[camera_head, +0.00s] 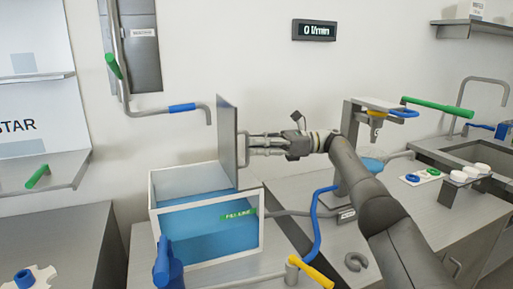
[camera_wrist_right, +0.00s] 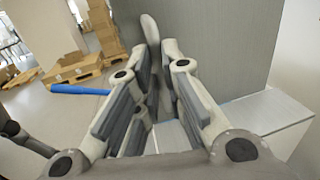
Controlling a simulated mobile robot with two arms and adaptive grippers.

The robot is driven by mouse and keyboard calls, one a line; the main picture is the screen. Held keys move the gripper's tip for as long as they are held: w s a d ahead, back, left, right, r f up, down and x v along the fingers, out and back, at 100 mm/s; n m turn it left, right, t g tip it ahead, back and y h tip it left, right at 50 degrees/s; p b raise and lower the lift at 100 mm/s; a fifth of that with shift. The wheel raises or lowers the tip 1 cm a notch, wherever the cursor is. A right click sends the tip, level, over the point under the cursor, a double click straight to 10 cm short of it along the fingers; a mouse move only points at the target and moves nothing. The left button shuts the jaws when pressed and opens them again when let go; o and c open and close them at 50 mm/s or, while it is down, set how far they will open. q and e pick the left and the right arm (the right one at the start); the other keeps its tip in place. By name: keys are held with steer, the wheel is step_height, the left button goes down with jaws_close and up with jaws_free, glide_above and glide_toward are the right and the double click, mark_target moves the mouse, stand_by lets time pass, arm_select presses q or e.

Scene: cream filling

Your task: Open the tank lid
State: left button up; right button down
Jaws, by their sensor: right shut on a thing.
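The tank (camera_head: 157,228) is a white-framed clear box with blue contents and a green fill-line label. Its grey lid (camera_head: 227,140) stands upright, roughly vertical, at the tank's right side, and the tank top is uncovered. The lid's handle (camera_head: 243,148) is on the right face. My right gripper (camera_head: 256,145) reaches in from the right and is shut on the handle. In the right wrist view, its fingers (camera_wrist_right: 150,95) close around the grey handle (camera_wrist_right: 151,35), with the lid (camera_wrist_right: 205,45) behind; the fingers partly hide the handle. My left gripper is not in view.
A pipe with a blue grip (camera_head: 182,107) hangs above the tank. A blue handle (camera_head: 163,262) stands at its front left. A dispenser frame (camera_head: 352,120) and sink are further right.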

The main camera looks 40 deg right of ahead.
steer(key=c, duration=1.5)
jaws_free()
steer(key=shift+r, duration=0.1)
step_height(320, 180, up, 10)
steer(key=shift+f, duration=0.1)
